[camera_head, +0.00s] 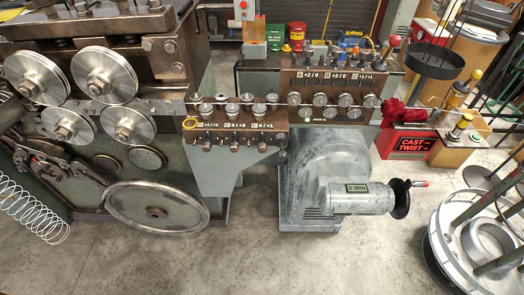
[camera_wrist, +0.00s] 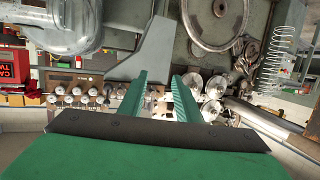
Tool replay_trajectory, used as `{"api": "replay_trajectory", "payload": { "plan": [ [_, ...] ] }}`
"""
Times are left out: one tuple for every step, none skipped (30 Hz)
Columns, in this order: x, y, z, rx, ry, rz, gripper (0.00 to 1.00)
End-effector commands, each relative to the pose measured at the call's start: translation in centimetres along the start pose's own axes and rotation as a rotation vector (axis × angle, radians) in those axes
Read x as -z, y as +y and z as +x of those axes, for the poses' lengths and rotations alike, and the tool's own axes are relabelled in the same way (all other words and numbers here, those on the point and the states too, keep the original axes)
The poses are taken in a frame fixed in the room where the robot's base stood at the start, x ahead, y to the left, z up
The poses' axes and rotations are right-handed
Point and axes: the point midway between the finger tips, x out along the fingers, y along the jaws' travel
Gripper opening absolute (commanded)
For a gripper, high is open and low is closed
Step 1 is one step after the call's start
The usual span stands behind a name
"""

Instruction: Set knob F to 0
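A brown panel (camera_head: 228,130) on the middle machine carries several small labels with number pairs and round metal rollers above them. A second brown panel (camera_head: 330,82) behind it to the right carries similar labels. The letters are too small to read surely, so I cannot tell which knob is F; the rightmost label (camera_head: 264,125) of the front panel may be its label. In the wrist view, which looks upside down, my gripper (camera_wrist: 160,82) shows two green fingers spread apart with nothing between them. The panel row (camera_wrist: 75,90) lies left of the fingers. My gripper is outside the head view.
A large machine with metal rollers (camera_head: 105,75) and a big wheel (camera_head: 155,208) stands at the left. A grey motor housing (camera_head: 335,165) with a handwheel (camera_head: 400,198) stands below the panels. Floor (camera_head: 262,255) is clear in front.

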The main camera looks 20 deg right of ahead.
Motion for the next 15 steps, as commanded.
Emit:
{"api": "replay_trajectory", "payload": {
  "plan": [
    [0.0,0.0,0.0,0.0,0.0,0.0,0.31],
    [0.0,0.0,0.0,0.0,0.0,0.0,0.31],
    [0.0,0.0,0.0,0.0,0.0,0.0,0.31],
    [0.0,0.0,0.0,0.0,0.0,0.0,0.31],
    [0.0,0.0,0.0,0.0,0.0,0.0,0.31],
    [0.0,0.0,0.0,0.0,0.0,0.0,0.31],
    [0.0,0.0,0.0,0.0,0.0,0.0,0.31],
    [0.0,0.0,0.0,0.0,0.0,0.0,0.31],
    [0.0,0.0,0.1,0.0,0.001,0.0,0.31],
    [0.1,0.0,0.3,-0.001,0.003,0.001,0.31],
    [0.1,0.1,0.5,-0.002,0.006,0.002,0.31],
    [0.2,0.1,1.0,-0.003,0.009,0.003,0.31],
    [0.3,0.2,1.5,-0.005,0.013,0.005,0.31],
    [0.4,0.3,2.0,-0.008,0.018,0.007,0.31],
    [0.6,0.6,3.0,-0.013,0.025,0.01,0.31]
  ]
}}
